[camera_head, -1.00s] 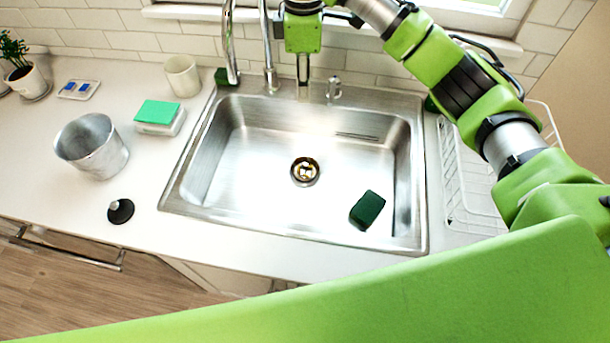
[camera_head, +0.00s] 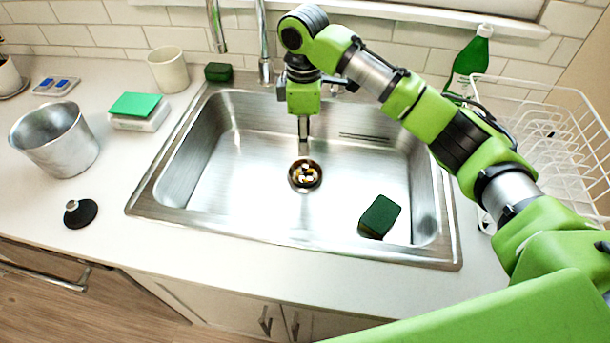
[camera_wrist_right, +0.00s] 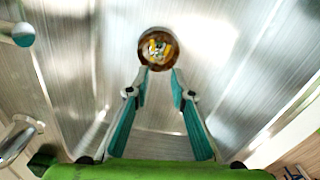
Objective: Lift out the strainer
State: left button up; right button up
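The strainer (camera_head: 305,175) sits in the drain at the middle of the sink (camera_head: 240,200). Yellow, white and dark bits lie in it. In the right wrist view the strainer (camera_wrist_right: 158,48) is a round, brown-rimmed opening just past the fingertips. My right gripper (camera_head: 303,136) points down into the sink, behind and above the strainer. In the right wrist view, the teal-padded fingers of my right gripper (camera_wrist_right: 159,76) are apart with nothing between them. The exact height above the strainer is hard to tell. My left gripper is not in view.
A dark green sponge (camera_head: 380,217) lies in the sink's front right. The faucet (camera_head: 265,60) stands behind. On the left counter are a metal bucket (camera_head: 55,150), a black stopper (camera_head: 80,213), a cup (camera_head: 168,70) and a green-topped box (camera_head: 138,112). A wire rack (camera_head: 550,130) is at right.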

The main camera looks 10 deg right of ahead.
aim_at(305, 165)
jog(key=f, duration=0.9)
jog(key=shift+w+d+f+p, duration=0.15)
jog(key=shift+d+f+p, duration=0.05)
jog(key=shift+p, duration=0.2)
grip_shut()
